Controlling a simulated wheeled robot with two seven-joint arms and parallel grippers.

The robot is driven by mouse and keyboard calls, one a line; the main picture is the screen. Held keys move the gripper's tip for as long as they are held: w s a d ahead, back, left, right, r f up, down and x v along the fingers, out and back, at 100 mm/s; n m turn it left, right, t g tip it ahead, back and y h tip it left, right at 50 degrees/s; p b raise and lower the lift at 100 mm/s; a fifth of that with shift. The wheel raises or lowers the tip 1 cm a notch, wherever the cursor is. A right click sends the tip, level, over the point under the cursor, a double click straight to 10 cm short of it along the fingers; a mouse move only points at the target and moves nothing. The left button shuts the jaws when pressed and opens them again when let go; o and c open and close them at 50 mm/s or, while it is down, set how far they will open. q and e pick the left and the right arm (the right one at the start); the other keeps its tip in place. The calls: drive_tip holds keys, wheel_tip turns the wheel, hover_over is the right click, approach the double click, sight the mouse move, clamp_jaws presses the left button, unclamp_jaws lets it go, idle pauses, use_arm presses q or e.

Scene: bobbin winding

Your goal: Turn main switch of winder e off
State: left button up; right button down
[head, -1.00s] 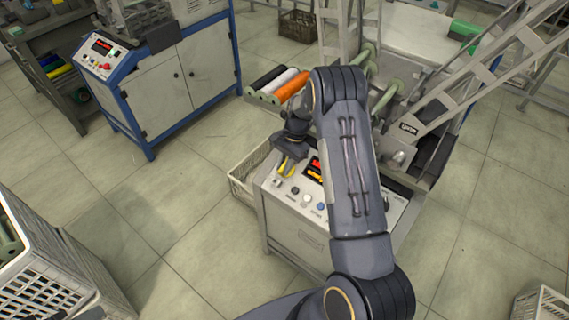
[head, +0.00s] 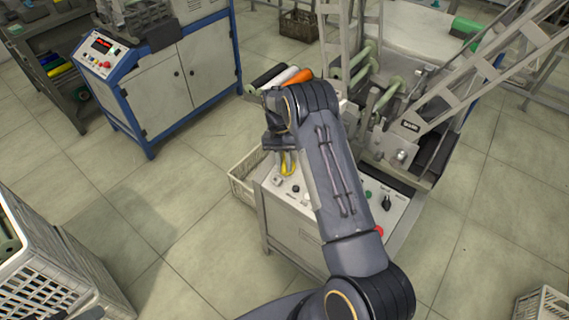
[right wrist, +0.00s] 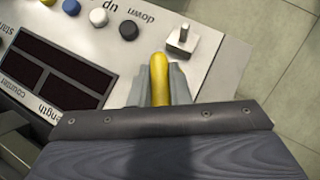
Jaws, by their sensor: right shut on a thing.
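The winder's slanted control panel (head: 367,222) is below my right arm, which covers its middle. A yellow handle (right wrist: 159,78), which looks like the main switch, stands at the panel's left end; it also shows in the head view (head: 289,168). My right gripper (right wrist: 157,90) is shut on this handle, one finger on each side. The counter and length display windows (right wrist: 61,76) are dark in the right wrist view. My left gripper is not in view.
White, blue and black buttons (right wrist: 129,30) sit beside the handle. A black knob (head: 386,202) and a red button (head: 379,231) are at the panel's right. Another winder cabinet (head: 175,85) stands at back left. Crates (head: 50,270) stand on the floor, with free floor between.

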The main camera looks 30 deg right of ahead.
sight(284, 160)
idle(0.3)
drive_tip(key=c, duration=1.4)
unclamp_jaws()
drive_tip(key=shift+o, duration=0.2)
drive_tip(key=v, duration=0.7)
drive_tip(key=shift+w+r, duration=0.2)
drive_tip(key=shift+r, duration=0.2)
drive_tip(key=shift+d+r, duration=0.1)
